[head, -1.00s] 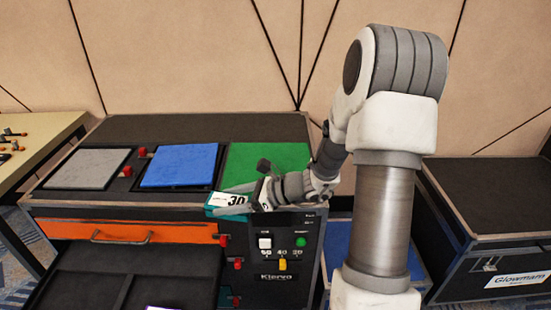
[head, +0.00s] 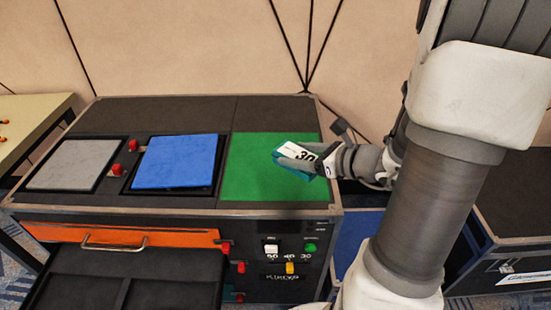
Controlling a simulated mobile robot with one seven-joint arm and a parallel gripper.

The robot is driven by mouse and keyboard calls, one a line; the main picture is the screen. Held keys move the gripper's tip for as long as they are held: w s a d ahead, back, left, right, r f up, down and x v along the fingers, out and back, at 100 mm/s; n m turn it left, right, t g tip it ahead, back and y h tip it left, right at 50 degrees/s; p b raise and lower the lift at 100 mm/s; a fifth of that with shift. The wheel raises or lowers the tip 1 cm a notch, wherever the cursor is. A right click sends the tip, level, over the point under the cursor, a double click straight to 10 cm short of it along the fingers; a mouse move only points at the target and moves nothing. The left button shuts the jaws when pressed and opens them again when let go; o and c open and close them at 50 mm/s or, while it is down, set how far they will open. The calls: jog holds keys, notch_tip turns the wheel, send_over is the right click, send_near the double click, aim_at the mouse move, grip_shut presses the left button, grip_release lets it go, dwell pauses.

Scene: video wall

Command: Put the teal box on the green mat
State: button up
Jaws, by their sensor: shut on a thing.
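The teal box (head: 294,153) has a white label with "30" on its top. My gripper (head: 305,160) is shut on it, coming in from the right. The box appears over the right part of the green mat (head: 255,180); I cannot tell whether it touches the mat or hangs above it. The green mat lies at the right end of the dark cabinet top. Part of the mat is hidden behind the box and my gripper.
A blue mat (head: 176,162) and a grey mat (head: 78,165) lie left of the green one, with red knobs (head: 133,145) between them. An orange drawer front (head: 120,234) with a handle is below, above an open dark drawer (head: 120,283). The wall stands behind.

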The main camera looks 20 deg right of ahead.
jog(key=shift+s+d+r+m+h, duration=0.3)
jog(key=shift+s+d+r, duration=0.15)
jog(key=shift+s+d, duration=0.1)
jog(key=shift+d+f, duration=0.1)
jog(key=shift+d, duration=0.05)
jog(key=b, duration=0.4)
send_over(275, 172)
jog(key=shift+t, duration=0.3)
notch_tip(275, 172, down, 7)
jog(key=shift+r, duration=0.15)
jog(key=shift+f+b, duration=0.9)
jog(key=shift+f, duration=1.05)
jog(key=shift+f, duration=0.15)
jog(key=o, duration=1.5)
